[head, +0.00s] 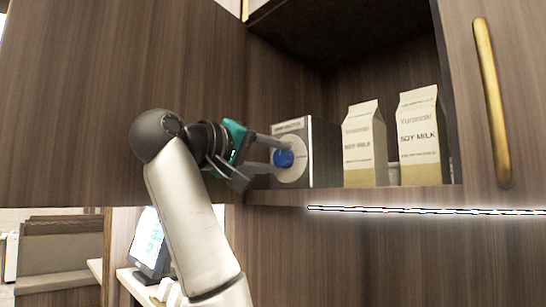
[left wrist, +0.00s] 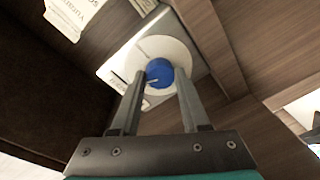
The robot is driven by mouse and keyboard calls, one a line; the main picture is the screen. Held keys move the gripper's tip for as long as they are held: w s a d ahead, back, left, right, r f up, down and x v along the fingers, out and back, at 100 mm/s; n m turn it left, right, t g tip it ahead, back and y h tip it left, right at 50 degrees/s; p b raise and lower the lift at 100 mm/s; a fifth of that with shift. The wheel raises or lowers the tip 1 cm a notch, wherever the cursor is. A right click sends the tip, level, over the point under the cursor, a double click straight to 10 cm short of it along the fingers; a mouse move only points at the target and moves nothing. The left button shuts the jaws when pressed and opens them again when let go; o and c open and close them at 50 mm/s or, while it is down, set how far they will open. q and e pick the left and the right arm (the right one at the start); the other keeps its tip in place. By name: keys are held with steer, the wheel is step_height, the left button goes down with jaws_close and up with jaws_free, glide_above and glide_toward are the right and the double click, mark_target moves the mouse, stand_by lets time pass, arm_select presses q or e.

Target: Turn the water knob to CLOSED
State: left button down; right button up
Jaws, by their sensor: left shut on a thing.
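The water knob (head: 284,159) is a blue round knob on a pale round dial (head: 294,172), on the front of a grey metal box (head: 322,150) inside the open cabinet. My left gripper (head: 268,160) reaches in from the left and is shut on the knob. In the left wrist view, the blue knob (left wrist: 159,73) sits between the two fingers (left wrist: 163,82), with the pale dial (left wrist: 175,48) behind it. A small white mark shows on the knob's lower left. The dial's lettering is too small to read. My right gripper is not in view.
Two soy milk cartons (head: 364,146) (head: 419,136) stand right of the box on the cabinet shelf (head: 420,194). A wooden door with a brass handle (head: 492,103) is at the right. A wood panel (head: 120,70) fills the left. A screen (head: 151,243) stands below.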

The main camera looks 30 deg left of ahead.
arm_select(q)
steer(key=shift+m, duration=0.3)
steer(key=shift+a+f+m+b, duration=0.15)
steer(key=shift+m+b, duration=0.65)
steer(key=shift+m, duration=0.4)
steer(key=m+b, duration=0.1)
steer(key=m, duration=0.2)
steer(key=shift+m+t, duration=0.3)
steer(key=shift+m, duration=0.1)
steer(key=m, duration=0.3)
steer(key=shift+m, duration=0.4)
steer(key=shift+m+h, duration=0.6)
steer(key=shift+m, duration=1.5)
steer(key=shift+c, duration=2)
jaws_free()
